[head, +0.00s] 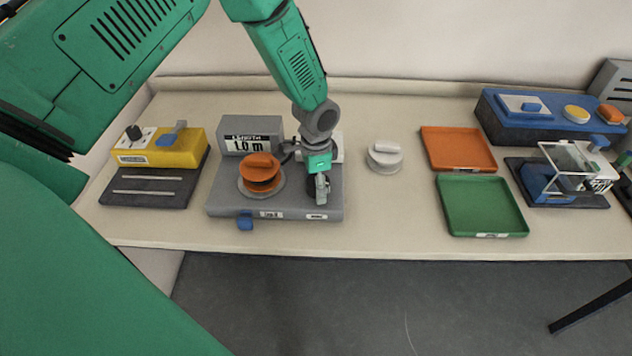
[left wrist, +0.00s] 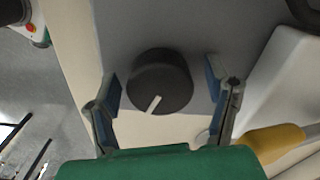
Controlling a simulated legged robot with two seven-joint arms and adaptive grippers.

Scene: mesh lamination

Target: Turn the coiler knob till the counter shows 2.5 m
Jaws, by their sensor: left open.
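The grey coiler (head: 225,200) stands on the table with an orange spool (head: 262,172) on top. Its counter (head: 252,142) reads 1.0 m. My left gripper (head: 319,190) points down over the coiler's right part and hides the knob in the head view. In the left wrist view the black knob (left wrist: 160,75) with a white pointer mark shows between my blue-padded fingers (left wrist: 163,82). The fingers are open, with a gap on either side of the knob. The pointer aims toward the lower left of that picture. My right gripper is not in view.
A yellow device (head: 165,152) on a dark base stands left of the coiler. A white round piece (head: 384,157), an orange tray (head: 458,150) and a green tray (head: 482,205) lie to the right. A blue unit (head: 510,122) and a clear-topped fixture (head: 560,180) stand further right.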

